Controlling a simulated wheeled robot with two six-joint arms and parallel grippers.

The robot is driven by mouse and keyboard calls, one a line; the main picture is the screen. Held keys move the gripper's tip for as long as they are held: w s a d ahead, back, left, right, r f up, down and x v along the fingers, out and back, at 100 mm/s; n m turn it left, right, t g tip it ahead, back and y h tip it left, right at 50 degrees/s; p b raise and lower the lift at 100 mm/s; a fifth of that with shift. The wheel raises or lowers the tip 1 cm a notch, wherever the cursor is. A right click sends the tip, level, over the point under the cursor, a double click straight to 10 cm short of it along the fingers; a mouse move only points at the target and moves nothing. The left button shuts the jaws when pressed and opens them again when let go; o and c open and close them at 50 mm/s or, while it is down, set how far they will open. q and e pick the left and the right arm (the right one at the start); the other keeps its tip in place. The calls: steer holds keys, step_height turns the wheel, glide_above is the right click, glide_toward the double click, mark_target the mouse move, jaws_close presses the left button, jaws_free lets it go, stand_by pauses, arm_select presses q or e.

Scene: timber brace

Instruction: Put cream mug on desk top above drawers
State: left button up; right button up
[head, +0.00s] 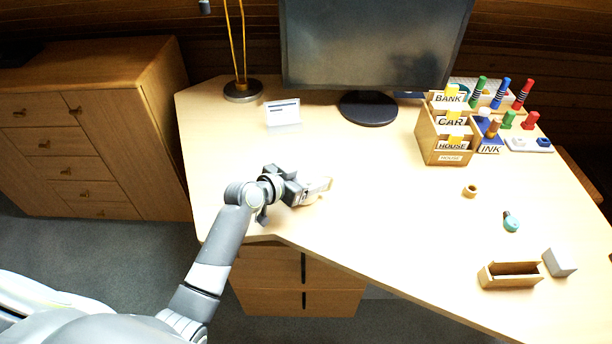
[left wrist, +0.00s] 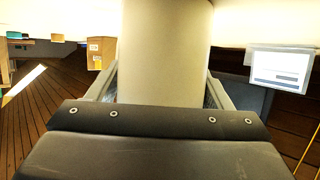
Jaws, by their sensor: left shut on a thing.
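The cream mug (head: 316,189) is at the left front part of the desk top (head: 362,225), partly hidden by my left gripper (head: 298,190). That part of the desk is above the drawers (head: 300,278). In the left wrist view the mug (left wrist: 165,50) fills the middle, between the two fingers of my left gripper (left wrist: 163,92). The gripper is shut on it. The mug is at or just above the desk surface; I cannot tell whether it touches. My right gripper is not in view.
A monitor (head: 370,45) and a lamp base (head: 243,91) stand at the back, with a white card (head: 283,112) in front. A wooden file box (head: 445,135) and stamps are at the right. A small wooden tray (head: 511,275) and a grey block (head: 559,262) lie at the front right. The middle is clear.

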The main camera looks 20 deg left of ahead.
arm_select(q)
steer(key=shift+r, duration=0.1)
steer(key=shift+f, duration=0.2)
steer(key=o, duration=1.1)
steer(key=shift+o, duration=0.2)
steer(key=shift+r, duration=0.1)
steer(key=shift+r, duration=0.2)
steer(key=v, duration=1.2)
steer(key=shift+f, duration=0.2)
